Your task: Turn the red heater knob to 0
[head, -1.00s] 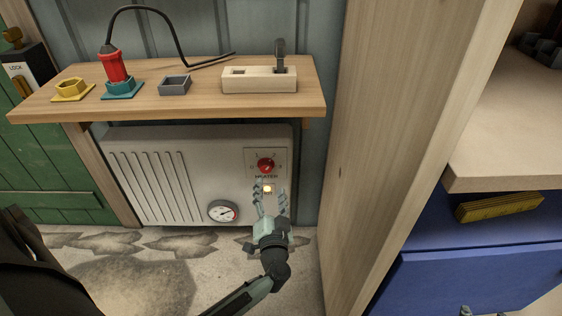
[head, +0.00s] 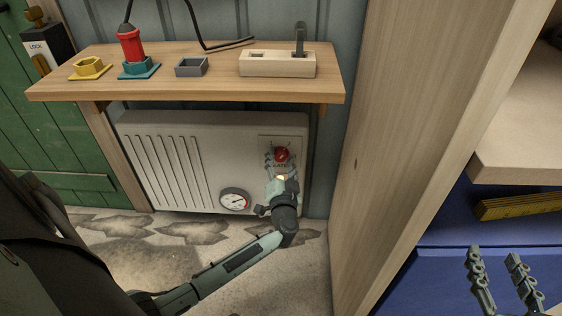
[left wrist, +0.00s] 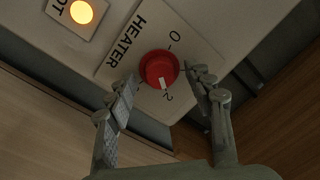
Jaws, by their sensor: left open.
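The red heater knob (head: 282,153) sits on a pale plate on the front of the heater (head: 225,135). In the left wrist view the red knob (left wrist: 159,69) has a white mark that points towards the 2, away from the 0. My left gripper (head: 281,160) is open in front of the knob. In the left wrist view its two fingers (left wrist: 165,88) stand apart on either side of the knob, with a gap on both sides. My right gripper (head: 500,270) is open and empty at the bottom right, far from the knob.
A lit orange lamp (left wrist: 81,12) is beside the HEATER label. A dial gauge (head: 235,201) is at the heater's lower part. A wooden shelf (head: 200,89) overhangs the heater, with several parts on it. A wooden panel (head: 385,150) stands to the right.

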